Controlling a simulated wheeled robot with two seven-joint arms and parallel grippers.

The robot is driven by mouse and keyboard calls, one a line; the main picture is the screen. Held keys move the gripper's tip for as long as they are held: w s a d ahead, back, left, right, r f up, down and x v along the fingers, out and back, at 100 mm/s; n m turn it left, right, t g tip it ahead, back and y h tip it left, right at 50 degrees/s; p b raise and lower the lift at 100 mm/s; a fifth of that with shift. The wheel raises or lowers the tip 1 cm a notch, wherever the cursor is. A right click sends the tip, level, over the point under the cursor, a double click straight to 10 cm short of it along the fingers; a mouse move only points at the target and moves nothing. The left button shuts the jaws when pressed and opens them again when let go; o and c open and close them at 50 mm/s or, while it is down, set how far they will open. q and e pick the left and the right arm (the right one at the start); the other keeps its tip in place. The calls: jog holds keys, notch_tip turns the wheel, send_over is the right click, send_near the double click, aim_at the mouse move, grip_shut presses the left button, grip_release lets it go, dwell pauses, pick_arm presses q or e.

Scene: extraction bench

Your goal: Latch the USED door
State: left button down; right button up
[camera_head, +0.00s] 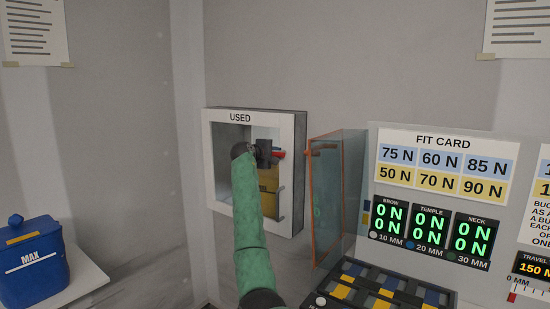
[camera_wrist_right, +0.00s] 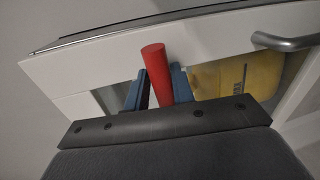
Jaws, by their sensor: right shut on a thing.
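The USED cabinet (camera_head: 222,116) is a white wall box with a window front. Its door appears to lie against the frame; I cannot tell whether it is fully closed. A metal pull handle (camera_head: 281,204) is low on its right side and also shows in the wrist view (camera_wrist_right: 285,42). A red latch handle (camera_head: 278,153) is at the right edge. My right gripper (camera_head: 262,153), on a green-sleeved arm, is at the cabinet front. In the wrist view its blue fingers (camera_wrist_right: 158,88) are shut on the red handle (camera_wrist_right: 154,62). My left gripper is not in view.
A yellow item (camera_wrist_right: 222,78) is inside the cabinet. A clear orange-edged panel (camera_head: 340,195) juts out just right of the cabinet. The FIT CARD board (camera_head: 444,140) and readouts are further right. A blue MAX bin (camera_head: 30,265) stands at lower left.

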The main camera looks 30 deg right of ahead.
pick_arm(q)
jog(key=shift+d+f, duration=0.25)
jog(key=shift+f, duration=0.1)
pick_arm(e)
jog(key=shift+d+f+m, duration=0.1)
jog(key=shift+f+m, duration=0.25)
jog(key=shift+m, duration=0.05)
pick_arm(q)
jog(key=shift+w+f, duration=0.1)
pick_arm(e)
jog(key=o, duration=0.8)
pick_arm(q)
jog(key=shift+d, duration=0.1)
pick_arm(e)
jog(key=shift+d, duration=0.15)
jog(key=shift+r, duration=0.2)
